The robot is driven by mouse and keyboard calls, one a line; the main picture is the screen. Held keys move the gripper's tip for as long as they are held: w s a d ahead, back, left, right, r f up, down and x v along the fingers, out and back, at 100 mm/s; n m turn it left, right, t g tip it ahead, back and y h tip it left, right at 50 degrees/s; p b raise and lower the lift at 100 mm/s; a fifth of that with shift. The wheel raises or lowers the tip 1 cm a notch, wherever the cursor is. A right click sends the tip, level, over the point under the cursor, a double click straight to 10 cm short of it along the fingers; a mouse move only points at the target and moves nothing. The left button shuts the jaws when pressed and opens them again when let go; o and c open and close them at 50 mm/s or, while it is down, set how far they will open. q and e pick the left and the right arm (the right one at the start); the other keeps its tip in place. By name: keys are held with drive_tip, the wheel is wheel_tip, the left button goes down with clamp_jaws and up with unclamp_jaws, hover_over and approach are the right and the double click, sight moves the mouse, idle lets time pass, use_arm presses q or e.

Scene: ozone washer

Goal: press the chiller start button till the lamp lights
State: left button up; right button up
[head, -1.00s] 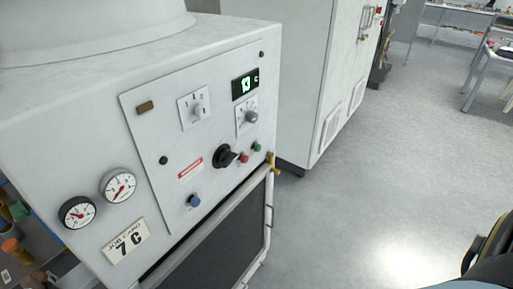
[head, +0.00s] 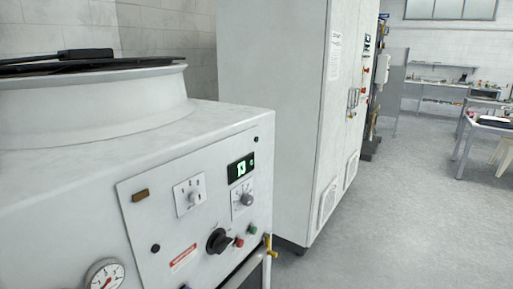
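The chiller (head: 90,200) is a white cabinet at the left with a control panel on its front face. The panel has a green button (head: 253,230) and a red button (head: 239,242) at its lower right, beside a black rotary switch (head: 218,241). A lit green digital display (head: 241,167) sits at the upper right, above a grey knob (head: 246,199). A second selector (head: 191,196) is left of it. An amber-brown rectangular lamp or plate (head: 140,195) is at the upper left and looks dark. Neither gripper is in view.
A tall white cabinet (head: 275,110) stands just behind the chiller. A brass valve (head: 270,246) sticks out at the chiller's right edge. The grey floor (head: 390,235) to the right is open. Tables (head: 485,125) stand at the far right.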

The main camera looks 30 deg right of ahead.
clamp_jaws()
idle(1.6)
